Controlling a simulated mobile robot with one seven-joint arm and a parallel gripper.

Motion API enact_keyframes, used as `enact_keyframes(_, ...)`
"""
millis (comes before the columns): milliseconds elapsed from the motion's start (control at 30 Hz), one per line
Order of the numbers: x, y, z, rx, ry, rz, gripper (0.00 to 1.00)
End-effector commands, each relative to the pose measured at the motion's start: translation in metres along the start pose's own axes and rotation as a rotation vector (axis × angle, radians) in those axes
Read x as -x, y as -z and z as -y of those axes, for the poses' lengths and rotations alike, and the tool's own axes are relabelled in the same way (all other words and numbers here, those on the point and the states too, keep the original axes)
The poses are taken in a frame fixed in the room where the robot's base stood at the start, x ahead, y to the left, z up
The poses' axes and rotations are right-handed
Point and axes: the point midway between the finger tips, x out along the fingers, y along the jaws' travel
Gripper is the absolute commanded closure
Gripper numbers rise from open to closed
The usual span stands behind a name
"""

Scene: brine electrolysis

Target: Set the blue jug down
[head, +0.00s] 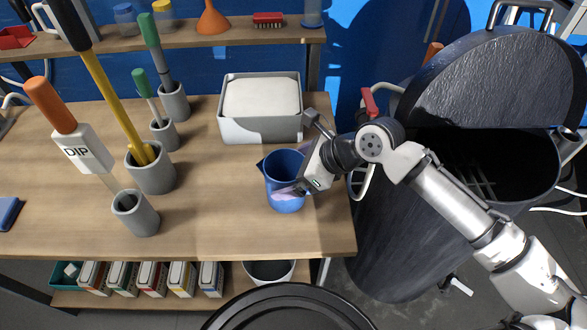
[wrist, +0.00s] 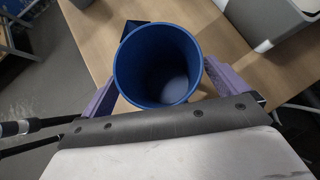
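The blue jug (head: 283,172) is upright at the right part of the wooden bench top, its spout pointing left. My gripper (head: 296,170) reaches it from the right, with one purple finger across the jug's near side. In the wrist view the jug (wrist: 157,62) is seen from above, its inside dark with a paler bottom. The purple fingers of my gripper (wrist: 160,75) lie against both its sides, closed on its body. The jug's base looks at or very near the bench top (head: 225,205); I cannot tell whether it touches.
A grey bin with a white block (head: 262,98) stands behind the jug. Grey cups (head: 136,215) holding tools stand at left. A large dark drum (head: 400,245) with a raised lid is right of the bench edge. Bare wood lies left of the jug.

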Motion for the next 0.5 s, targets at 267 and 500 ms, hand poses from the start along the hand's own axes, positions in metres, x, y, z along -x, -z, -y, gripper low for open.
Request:
enact_keyframes(267, 0.007, -0.002, 0.001, -0.001, 0.001, 0.000, 0.02)
enact_keyframes(500, 0.052, -0.001, 0.001, -0.002, 0.005, 0.001, 0.02)
